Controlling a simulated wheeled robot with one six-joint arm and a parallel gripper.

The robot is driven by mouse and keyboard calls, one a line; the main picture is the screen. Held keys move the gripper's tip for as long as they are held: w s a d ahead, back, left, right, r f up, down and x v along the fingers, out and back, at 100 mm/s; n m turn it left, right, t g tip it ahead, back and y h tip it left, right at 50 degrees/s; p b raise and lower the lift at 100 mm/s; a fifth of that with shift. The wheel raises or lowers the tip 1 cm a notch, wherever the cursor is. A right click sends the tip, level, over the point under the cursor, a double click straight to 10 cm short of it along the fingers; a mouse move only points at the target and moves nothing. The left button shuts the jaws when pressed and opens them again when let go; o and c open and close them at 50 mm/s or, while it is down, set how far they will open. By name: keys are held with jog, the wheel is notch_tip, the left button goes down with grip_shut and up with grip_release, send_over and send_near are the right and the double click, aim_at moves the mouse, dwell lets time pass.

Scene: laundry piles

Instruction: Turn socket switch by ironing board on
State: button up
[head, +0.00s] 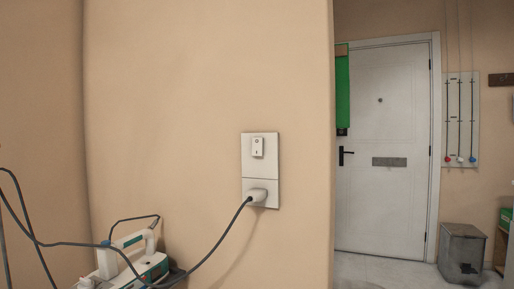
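A white wall socket plate (260,190) is on the beige wall, a little right of the middle of the head view. A small white rocker switch (257,147) sits in its upper half; whether it is on or off is too small to tell. A white plug (257,196) with a dark cord (215,245) is in the lower half. The cord runs down left to a white and teal iron (130,262) at the bottom left. The ironing board is not clearly visible. My gripper is not in view.
The wall ends in a corner right of the socket. The floor (385,272) before the door is clear.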

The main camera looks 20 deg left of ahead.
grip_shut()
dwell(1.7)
